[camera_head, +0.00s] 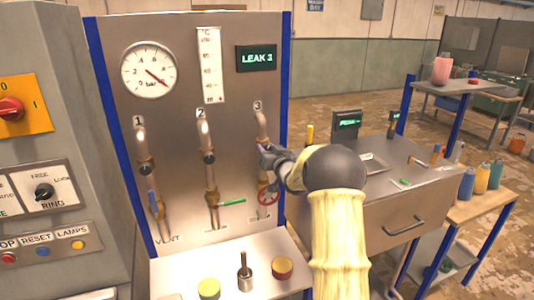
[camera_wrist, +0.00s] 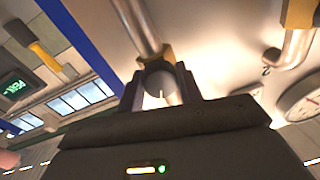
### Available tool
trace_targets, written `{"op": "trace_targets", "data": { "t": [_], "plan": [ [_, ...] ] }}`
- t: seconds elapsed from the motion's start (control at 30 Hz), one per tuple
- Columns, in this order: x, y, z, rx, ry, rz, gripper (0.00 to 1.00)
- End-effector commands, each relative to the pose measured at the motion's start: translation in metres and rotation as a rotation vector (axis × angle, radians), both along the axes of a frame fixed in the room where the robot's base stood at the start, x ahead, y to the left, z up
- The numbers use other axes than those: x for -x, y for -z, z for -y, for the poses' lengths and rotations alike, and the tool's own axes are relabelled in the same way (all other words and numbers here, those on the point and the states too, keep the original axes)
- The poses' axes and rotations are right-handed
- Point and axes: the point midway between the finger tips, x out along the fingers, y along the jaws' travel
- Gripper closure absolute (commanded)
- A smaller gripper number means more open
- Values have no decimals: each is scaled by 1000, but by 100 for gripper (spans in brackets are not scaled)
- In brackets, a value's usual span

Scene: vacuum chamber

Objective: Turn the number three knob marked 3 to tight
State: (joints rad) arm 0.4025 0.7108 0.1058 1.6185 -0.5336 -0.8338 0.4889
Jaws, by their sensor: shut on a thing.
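The pipe marked 3 (camera_head: 262,122) runs down the right side of the grey panel (camera_head: 180,100). My gripper (camera_head: 267,155) reaches to this pipe from the right and covers its upper valve in the head view. In the wrist view, my gripper's fingers (camera_wrist: 160,88) stand on either side of the round grey number three knob (camera_wrist: 158,79) and are shut on it. The knob has a pale line on its face and sits under a brass fitting. The display (camera_head: 256,57) reads "LEAK 3".
Pipes marked 1 (camera_head: 141,137) and 2 (camera_head: 204,132) stand left, each with a dark knob. A green lever (camera_head: 233,201) is on pipe 2. A gauge (camera_head: 148,69) is at upper left. A metal workbench (camera_head: 400,210) stands right of the panel.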

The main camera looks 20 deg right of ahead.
Motion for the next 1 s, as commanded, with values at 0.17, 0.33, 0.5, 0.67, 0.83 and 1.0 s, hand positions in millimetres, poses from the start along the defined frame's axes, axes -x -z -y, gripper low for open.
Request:
{"op": "trace_targets", "data": {
  "t": [0.17,0.33,0.5,0.67,0.83,1.0],
  "plan": [
    [0,1,-1,0,-2,-3,87],
    [0,1,-1,1,-1,-3,44],
    [0,0,-1,1,-1,-2,44],
    [1,1,0,2,0,-1,44],
    [14,2,2,2,1,-1,44],
    [40,4,3,2,2,-1,44]
  ]
}}
